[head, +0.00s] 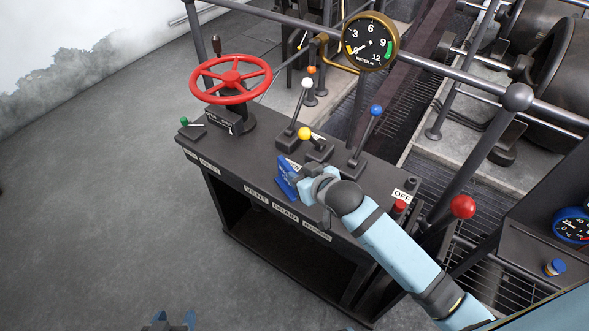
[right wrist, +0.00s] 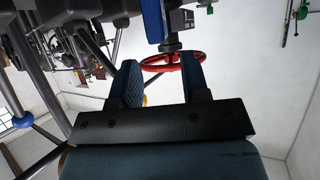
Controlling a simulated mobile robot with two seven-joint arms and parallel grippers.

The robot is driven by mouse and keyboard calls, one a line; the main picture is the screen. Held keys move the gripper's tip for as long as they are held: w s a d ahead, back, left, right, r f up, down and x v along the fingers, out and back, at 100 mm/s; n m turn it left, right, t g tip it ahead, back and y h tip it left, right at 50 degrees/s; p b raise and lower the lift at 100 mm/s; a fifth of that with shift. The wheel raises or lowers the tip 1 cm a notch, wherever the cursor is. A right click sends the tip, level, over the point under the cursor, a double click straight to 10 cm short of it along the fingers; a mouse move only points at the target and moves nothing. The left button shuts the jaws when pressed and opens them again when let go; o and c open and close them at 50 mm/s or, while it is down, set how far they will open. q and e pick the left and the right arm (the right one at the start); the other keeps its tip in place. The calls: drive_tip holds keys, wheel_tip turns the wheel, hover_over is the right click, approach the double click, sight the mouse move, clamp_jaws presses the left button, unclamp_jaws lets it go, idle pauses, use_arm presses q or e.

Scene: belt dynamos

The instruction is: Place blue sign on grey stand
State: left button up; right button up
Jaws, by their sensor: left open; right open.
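The blue sign (head: 287,189) is at the front part of the dark console top, partly covered by my right gripper. In the right wrist view a blue upright piece (right wrist: 153,20), which looks like the sign, shows at the top edge, beyond the fingers. My right gripper (head: 305,176) is right beside the sign. Its two fingers (right wrist: 162,78) are apart with nothing seen held between them. I cannot tell whether a finger touches the sign. I cannot make out a grey stand for certain. My left gripper (head: 176,320) is open and empty at the bottom edge, away from the console.
The console (head: 257,157) carries a red handwheel (head: 232,78), levers with white (head: 307,83), yellow (head: 304,133) and blue (head: 376,109) knobs, and a red button (head: 399,207). A gauge (head: 370,42) and rails stand behind. The floor to the left is clear.

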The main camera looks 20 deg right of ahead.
drive_tip(key=v, duration=0.7)
drive_tip(key=s+f+g, duration=0.1)
drive_tip(key=s+f, duration=1.4)
use_arm(q)
wheel_tip(320, 180, up, 13)
drive_tip(key=p, duration=1.3)
drive_tip(key=shift+s+a+f, duration=0.15)
drive_tip(key=shift+a, duration=0.3)
use_arm(e)
wheel_tip(320, 180, up, 12)
drive_tip(key=shift+s+d, duration=0.2)
drive_tip(key=shift+d, duration=0.2)
drive_tip(key=shift+r, duration=0.1)
